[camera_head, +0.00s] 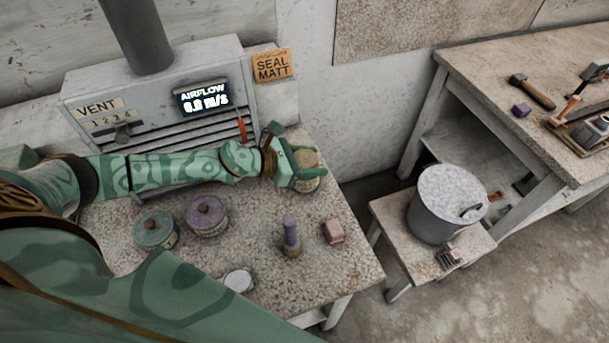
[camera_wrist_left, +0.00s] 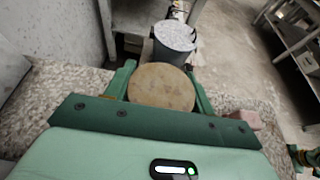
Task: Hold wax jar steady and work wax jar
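A round jar with a tan top (camera_head: 307,160), which I take to be the wax jar, stands at the back right corner of the speckled bench. Its round top (camera_wrist_left: 161,86) fills the space between the fingers in the left wrist view. My left gripper (camera_head: 305,170) reaches in from the left, one finger on each side of the jar, and appears shut on it. The gripper's fingers (camera_wrist_left: 162,88) hide the jar's sides. My right gripper does not show clearly in either view.
A teal-lidded jar (camera_head: 155,232), a purple-lidded jar (camera_head: 207,220), a purple-handled tool (camera_head: 291,235), a pink block (camera_head: 334,231) and a pale disc (camera_head: 239,280) share the bench (camera_head: 330,275). A vent box (camera_head: 150,95) stands behind. A metal bucket (camera_head: 440,210) is on a stool at right.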

